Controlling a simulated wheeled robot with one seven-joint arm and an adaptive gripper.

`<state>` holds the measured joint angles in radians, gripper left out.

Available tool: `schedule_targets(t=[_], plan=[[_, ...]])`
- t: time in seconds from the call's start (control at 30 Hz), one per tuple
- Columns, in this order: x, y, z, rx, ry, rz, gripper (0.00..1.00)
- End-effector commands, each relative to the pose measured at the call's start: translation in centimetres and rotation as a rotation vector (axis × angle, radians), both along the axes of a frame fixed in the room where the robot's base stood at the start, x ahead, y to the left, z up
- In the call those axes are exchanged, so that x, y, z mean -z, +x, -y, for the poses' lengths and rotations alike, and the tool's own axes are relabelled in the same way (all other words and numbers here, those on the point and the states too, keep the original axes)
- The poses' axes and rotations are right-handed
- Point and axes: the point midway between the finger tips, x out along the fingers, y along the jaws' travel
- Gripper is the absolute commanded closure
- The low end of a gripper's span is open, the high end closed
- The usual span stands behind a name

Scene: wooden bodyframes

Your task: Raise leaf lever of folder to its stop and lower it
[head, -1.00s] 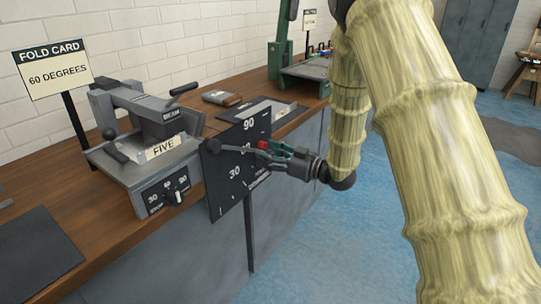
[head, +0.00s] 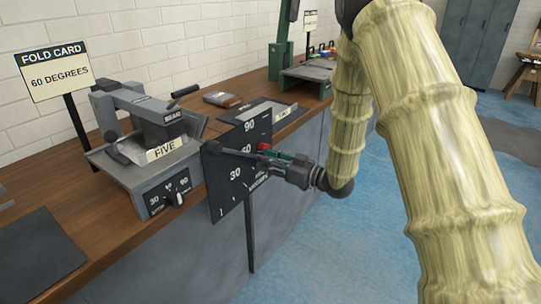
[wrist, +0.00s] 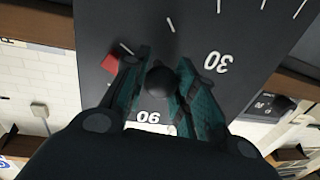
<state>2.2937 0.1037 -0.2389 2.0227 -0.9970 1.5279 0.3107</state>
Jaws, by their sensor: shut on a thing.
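The folder (head: 130,172) is a grey bench machine with a card marked FIVE (head: 165,150) on it. At its right stands a black dial plate (head: 222,186) marked 30, 60 and 90, with a red mark (head: 264,147). The leaf lever (head: 232,152) is a dark bar running from the plate's left side toward my gripper (head: 268,160). In the wrist view, the lever's black ball knob (wrist: 160,80) sits between the teal finger pads of my gripper (wrist: 162,92), which is shut on it. The lever tip is mostly hidden by the fingers in the head view.
A small selector knob (head: 179,199) is on the folder's front. A FOLD CARD 60 DEGREES sign (head: 56,74) stands behind. The blue floor at right is clear.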

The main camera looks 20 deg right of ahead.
Motion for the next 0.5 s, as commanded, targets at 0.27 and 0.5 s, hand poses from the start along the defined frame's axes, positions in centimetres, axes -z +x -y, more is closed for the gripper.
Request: schedule_targets(t=[0.27, 0.5], plan=[[3.2, -1.8, -2.1, 0.002, 0.172, -0.137, 1.00], [6.0, -4.1, -5.0, 0.002, 0.352, -0.279, 1.00]])
